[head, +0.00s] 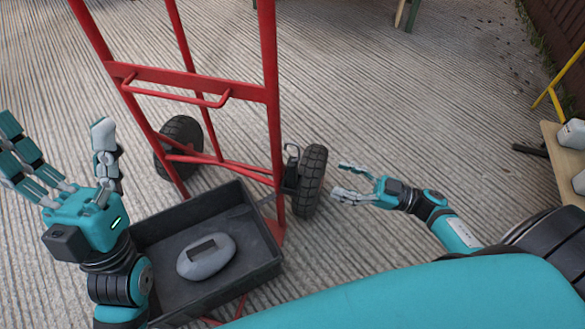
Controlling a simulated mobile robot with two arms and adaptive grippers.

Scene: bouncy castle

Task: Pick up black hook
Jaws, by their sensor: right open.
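A small black looped piece, which looks like the black hook (291,158), sits by the lower right upright of the red hand truck (188,80), just left of the right wheel (313,180). Its lower part merges with the dark wheel hub, so I cannot tell how it is held. My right gripper (346,180) is open and empty, just right of that wheel, its fingers pointing left. The wheel lies between it and the hook. My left gripper (62,155) is raised at the left with its fingers spread, open and empty.
A dark grey tray (262,262) at the truck's foot holds a grey rounded object (207,257) with a rectangular recess. A second wheel (180,146) is behind left. A wooden surface with pale items (572,134) stands at the right edge. The ribbed floor (420,90) behind is mostly clear.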

